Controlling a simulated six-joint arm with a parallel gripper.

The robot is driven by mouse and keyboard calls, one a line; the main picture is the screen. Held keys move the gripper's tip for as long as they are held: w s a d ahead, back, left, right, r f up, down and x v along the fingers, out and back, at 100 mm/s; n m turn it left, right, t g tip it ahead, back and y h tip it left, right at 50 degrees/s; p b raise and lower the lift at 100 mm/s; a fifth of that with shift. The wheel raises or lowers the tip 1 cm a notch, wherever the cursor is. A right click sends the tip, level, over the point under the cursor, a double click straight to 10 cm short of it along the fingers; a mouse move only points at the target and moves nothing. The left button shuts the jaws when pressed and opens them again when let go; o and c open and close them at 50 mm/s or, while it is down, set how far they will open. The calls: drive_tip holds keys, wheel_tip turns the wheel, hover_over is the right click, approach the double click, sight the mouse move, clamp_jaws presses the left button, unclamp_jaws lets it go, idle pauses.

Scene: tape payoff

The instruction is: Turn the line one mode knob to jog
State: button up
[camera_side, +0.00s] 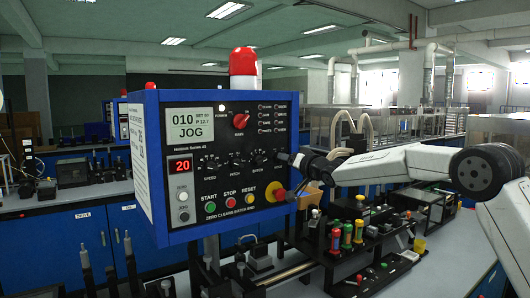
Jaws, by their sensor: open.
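The blue-framed control panel (226,190) fills the left-middle of the side view. Its display (190,122) reads "010" and "JOG".
Black knobs (234,157) run across the panel's middle, the rightmost close to my gripper. Below are green, red and yellow buttons and a red-on-yellow emergency stop (278,193). A red beacon (243,62) stands on top. Tape machinery (350,235) with coloured fittings stands at lower right.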

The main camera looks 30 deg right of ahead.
drive_tip(key=s, duration=0.6)
idle(0.3)
drive_tip(key=s+a+f+n+g, duration=0.35)
drive_tip(key=s+f+g, duration=0.45)
drive_tip(key=s+f, duration=0.8)
drive_tip(key=s+a+f+n+g, duration=0.1)
drive_tip(key=s+a+f+g, duration=0.1)
drive_tip(key=s+f, duration=0.5)
drive_tip(key=s+a+f+n+g, duration=0.1)
drive_tip(key=s+f+g, duration=0.4)
drive_tip(key=s, duration=0.8)
drive_tip(key=shift+a+f+n, duration=0.35)
drive_tip(key=shift+a+f, duration=0.35)
drive_tip(key=shift+f, duration=0.15)
